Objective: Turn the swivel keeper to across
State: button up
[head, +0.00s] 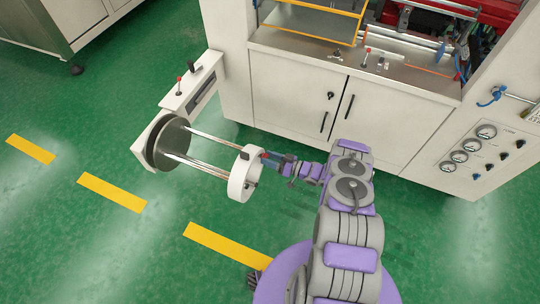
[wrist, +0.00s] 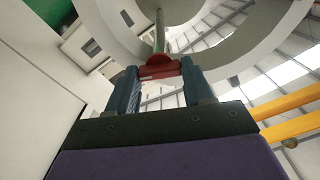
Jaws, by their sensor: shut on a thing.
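A small red piece (wrist: 160,68), which looks like the swivel keeper, sits between my two fingertips in the wrist view. My gripper (wrist: 158,76) is shut on it, with one dark finger on each side. In the head view my gripper (head: 270,158) reaches the right side of a white ring-shaped end piece (head: 237,186), and only a bit of red shows there. Two metal rods (head: 205,150) run from this end piece to a round dark-edged disc (head: 172,143). I cannot tell the keeper's exact angle, as the fingers partly hide it.
The white machine cabinet (head: 290,95) with black door handles stands behind my arm. A side bracket (head: 190,85) with a red-knobbed lever is at left. A gauge panel (head: 480,150) is at right. Green floor (head: 70,225) with yellow stripes is clear at front left.

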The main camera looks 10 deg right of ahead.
jog(key=n, duration=1)
jog(key=shift+s+f, duration=0.1)
jog(key=shift+f, duration=0.05)
jog(key=shift+n, duration=0.4)
jog(key=o, duration=0.8)
jog(key=shift+o, duration=1.2)
jog(key=shift+d, duration=0.1)
jog(key=b+v, duration=0.1)
jog(key=v, duration=1.6)
